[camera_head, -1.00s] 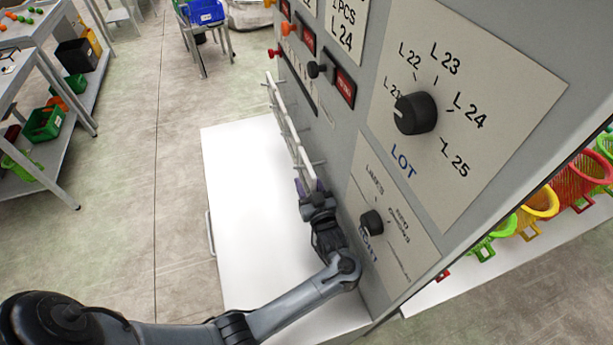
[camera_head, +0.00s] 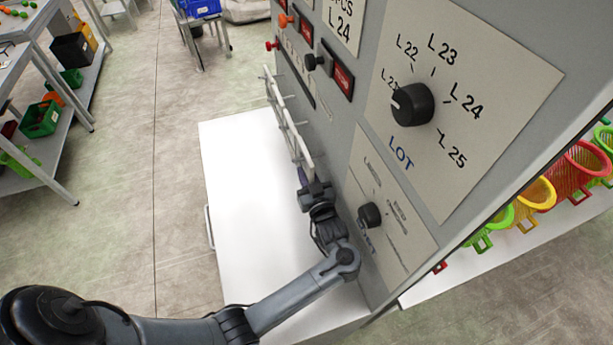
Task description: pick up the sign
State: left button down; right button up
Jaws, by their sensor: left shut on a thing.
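My left gripper (camera_head: 308,187) is beside the front of the grey machine, at the near end of a white rail rack (camera_head: 288,122). My right gripper is not in view.
The grey machine panel carries a large black LOT knob (camera_head: 411,104), a smaller knob (camera_head: 370,215) and red switches. A white surface (camera_head: 245,200) lies below my arm. Coloured baskets (camera_head: 535,195) stand at the right; shelves (camera_head: 75,150) stand at the left.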

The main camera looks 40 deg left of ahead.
pick_arm(q)
jog(key=s+a, duration=0.4)
jog(key=s, duration=0.3)
jog(key=s+a, duration=0.5)
jog(key=s, duration=0.3)
jog(key=shift+s, duration=0.3)
jog(key=shift+f, duration=0.1)
jog(key=c, duration=1.6)
grip_release()
jog(key=shift+c, duration=0.2)
grip_shut()
jog(key=shift+w, duration=0.1)
